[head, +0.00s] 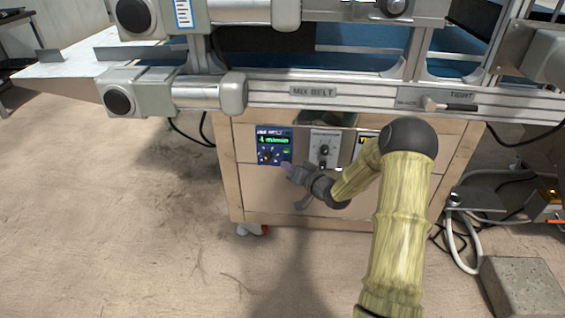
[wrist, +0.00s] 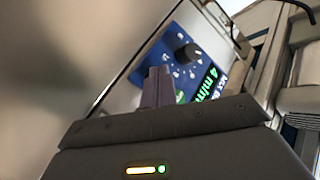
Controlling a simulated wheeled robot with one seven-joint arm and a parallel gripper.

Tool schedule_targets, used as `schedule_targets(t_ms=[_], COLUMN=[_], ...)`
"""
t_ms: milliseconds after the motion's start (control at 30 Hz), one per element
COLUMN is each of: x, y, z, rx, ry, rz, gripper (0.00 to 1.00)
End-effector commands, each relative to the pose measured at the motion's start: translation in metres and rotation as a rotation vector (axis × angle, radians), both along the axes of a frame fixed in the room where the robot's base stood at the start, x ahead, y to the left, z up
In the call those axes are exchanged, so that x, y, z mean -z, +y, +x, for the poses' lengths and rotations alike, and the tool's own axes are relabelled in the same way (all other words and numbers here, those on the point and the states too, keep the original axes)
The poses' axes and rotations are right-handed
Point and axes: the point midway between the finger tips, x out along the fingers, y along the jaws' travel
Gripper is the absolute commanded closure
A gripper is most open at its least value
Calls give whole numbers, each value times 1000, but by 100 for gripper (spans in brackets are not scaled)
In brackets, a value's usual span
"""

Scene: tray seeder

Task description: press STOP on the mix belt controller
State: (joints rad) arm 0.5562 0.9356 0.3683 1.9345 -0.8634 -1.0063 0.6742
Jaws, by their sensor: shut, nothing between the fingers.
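The mix belt controller (head: 272,143) is a blue panel with a green lit display, on the front of the wooden cabinet under the belt. In the wrist view the blue panel (wrist: 172,48) appears tilted, with a black knob (wrist: 188,53), small white marks and green display text. My gripper (head: 288,168) is shut and empty at the panel's lower right corner in the head view. In the wrist view its fingertips (wrist: 157,76) overlap the panel's near edge, beside a small green patch (wrist: 180,97). I cannot tell whether they touch it. I cannot make out the STOP button; the fingers hide part of the panel.
A grey controller with a dial (head: 324,146) sits right of the blue panel, and a partly hidden yellow label (head: 367,137) lies beyond it. The belt frame's rail (head: 312,92), labelled MIX BELT, overhangs the cabinet (head: 262,200). Floor to the left is open.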

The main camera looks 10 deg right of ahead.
Motion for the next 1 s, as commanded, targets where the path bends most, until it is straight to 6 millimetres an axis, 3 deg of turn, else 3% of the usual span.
schedule_targets(t_ms=[1000], x=[-1], y=[5], z=[-20], rx=[-1], ry=[1], rz=[0], gripper=[100])
